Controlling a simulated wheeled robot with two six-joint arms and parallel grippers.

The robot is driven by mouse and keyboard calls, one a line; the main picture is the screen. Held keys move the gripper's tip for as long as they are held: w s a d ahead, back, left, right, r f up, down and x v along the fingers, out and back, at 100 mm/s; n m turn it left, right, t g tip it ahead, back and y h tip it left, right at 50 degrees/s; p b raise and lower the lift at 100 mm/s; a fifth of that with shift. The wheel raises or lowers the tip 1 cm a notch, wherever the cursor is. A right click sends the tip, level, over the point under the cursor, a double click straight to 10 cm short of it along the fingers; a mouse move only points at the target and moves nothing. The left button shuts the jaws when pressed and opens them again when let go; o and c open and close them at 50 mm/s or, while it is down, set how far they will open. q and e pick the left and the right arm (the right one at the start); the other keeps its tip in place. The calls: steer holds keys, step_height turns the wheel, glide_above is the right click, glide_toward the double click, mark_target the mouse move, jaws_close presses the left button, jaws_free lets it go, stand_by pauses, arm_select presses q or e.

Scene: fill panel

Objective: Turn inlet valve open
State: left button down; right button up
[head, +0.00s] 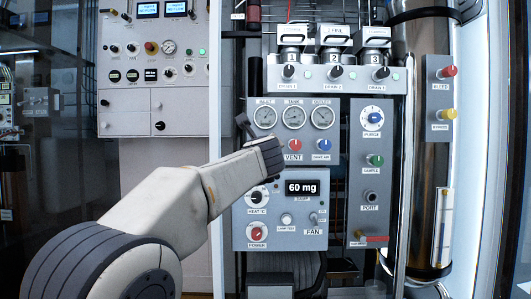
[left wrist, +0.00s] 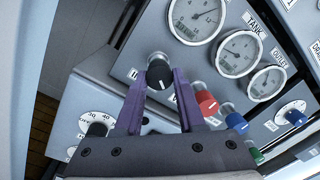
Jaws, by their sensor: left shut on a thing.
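The inlet valve is a round black knob (left wrist: 160,74) with a pale edge, on the grey gauge panel (left wrist: 135,45) in the left wrist view. A partly covered label beginning "IN" sits just left of it. My left gripper (left wrist: 162,84) has its two purple fingers on either side of the knob and is shut on it. In the head view my left gripper (head: 245,126) is at the left edge of the gauge panel, below the inlet gauge (head: 265,115), and the arm and gripper hide the knob. My right gripper is in neither view.
The red vent knob (left wrist: 206,102) and a blue knob (left wrist: 236,122) sit close to the right of my fingers. Below is a panel with the 60 mg display (head: 302,187) and a heat dial (head: 257,197). Purge and sample knobs (head: 375,160) are farther right.

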arm_select(q)
steer(key=shift+f+n, duration=0.2)
steer(key=shift+n, duration=0.4)
steer(key=c, duration=0.5)
jaws_free()
steer(key=shift+r, duration=0.1)
steer(key=shift+s+b, duration=0.1)
steer(key=shift+b, duration=0.2)
